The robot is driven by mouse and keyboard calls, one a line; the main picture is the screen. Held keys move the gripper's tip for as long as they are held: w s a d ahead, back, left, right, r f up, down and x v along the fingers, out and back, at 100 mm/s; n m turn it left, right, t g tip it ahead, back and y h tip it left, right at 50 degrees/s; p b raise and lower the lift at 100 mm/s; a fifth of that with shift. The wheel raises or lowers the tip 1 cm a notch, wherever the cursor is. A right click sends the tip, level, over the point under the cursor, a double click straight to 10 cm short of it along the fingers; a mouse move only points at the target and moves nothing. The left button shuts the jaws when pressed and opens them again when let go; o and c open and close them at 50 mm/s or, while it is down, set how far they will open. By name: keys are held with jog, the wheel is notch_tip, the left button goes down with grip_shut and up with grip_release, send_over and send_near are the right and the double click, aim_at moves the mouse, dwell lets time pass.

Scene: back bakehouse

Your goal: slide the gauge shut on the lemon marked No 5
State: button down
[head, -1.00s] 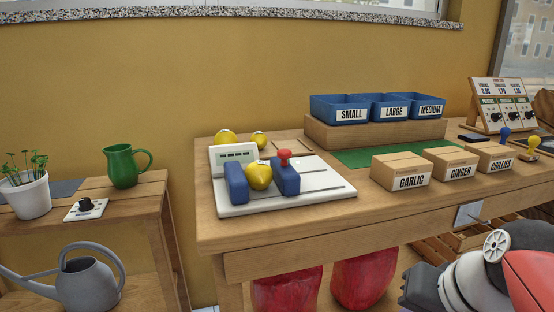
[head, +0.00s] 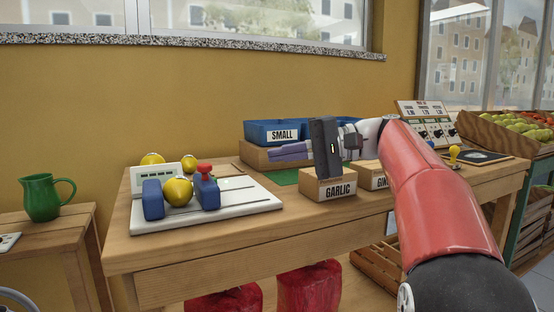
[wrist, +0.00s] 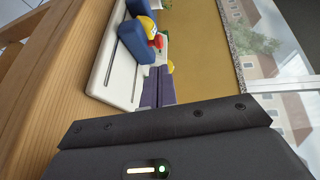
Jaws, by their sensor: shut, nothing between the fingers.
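The gauge has a white base (head: 245,204) on the left of the wooden table, with a left blue jaw (head: 153,199), a right blue jaw (head: 207,192) and a red knob (head: 205,168) on the right jaw. A yellow lemon (head: 178,191) sits between the jaws; I cannot tell whether both touch it. I can read no number on it. My gripper (head: 272,153) is shut and empty, its purple fingers pointing left, to the right of the gauge and apart from it. In the wrist view the fingers (wrist: 158,72) point towards the gauge base (wrist: 103,70).
Two more lemons (head: 151,159) lie behind the gauge's display (head: 156,177). A garlic box (head: 328,184) stands below my gripper, and blue bins (head: 272,132) stand behind it. A green jug (head: 47,197) is on the side table.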

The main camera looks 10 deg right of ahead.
jog(key=b, duration=0.1)
send_over(229, 202)
jog(key=shift+w+f, duration=0.1)
jog(key=shift+f, duration=0.85)
